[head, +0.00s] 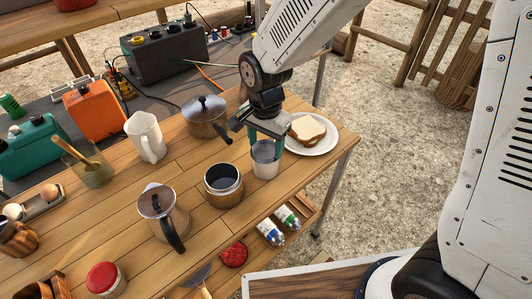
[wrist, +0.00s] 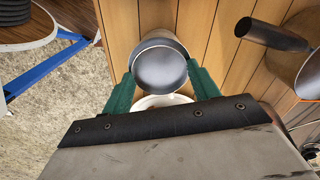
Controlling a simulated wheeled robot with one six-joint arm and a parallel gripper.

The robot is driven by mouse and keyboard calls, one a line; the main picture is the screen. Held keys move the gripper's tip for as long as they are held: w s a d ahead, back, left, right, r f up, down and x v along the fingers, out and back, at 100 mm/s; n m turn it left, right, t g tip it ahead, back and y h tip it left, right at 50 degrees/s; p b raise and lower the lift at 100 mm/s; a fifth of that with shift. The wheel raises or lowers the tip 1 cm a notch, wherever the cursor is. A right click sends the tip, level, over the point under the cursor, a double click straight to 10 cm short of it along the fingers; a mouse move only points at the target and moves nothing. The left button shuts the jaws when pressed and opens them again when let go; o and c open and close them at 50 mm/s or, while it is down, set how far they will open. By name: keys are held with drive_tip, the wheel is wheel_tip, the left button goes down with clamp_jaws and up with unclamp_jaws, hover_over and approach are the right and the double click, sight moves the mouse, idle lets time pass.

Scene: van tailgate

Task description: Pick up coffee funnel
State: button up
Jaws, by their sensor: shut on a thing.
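The coffee funnel (head: 265,168) is a grey, round metal piece near the right end of the wooden table, just in front of the bread plate. My gripper (head: 266,147) comes down from above with its green fingers on both sides of the funnel and is shut on it. In the wrist view the funnel (wrist: 160,66) shows its round grey opening between the fingertips of my gripper (wrist: 160,74). I cannot tell whether its bottom touches the table.
The white plate (head: 328,146) with sliced bread (head: 307,131) lies close behind. A lidded saucepan (head: 205,112), white pitcher (head: 147,138) and steel coffee pot (head: 163,215) stand further left. The table's right edge is near.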

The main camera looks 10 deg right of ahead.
sight(265, 154)
drive_tip(key=shift+r, duration=0.1)
wheel_tip(265, 154, up, 10)
idle(0.4)
wheel_tip(265, 154, up, 2)
idle(0.6)
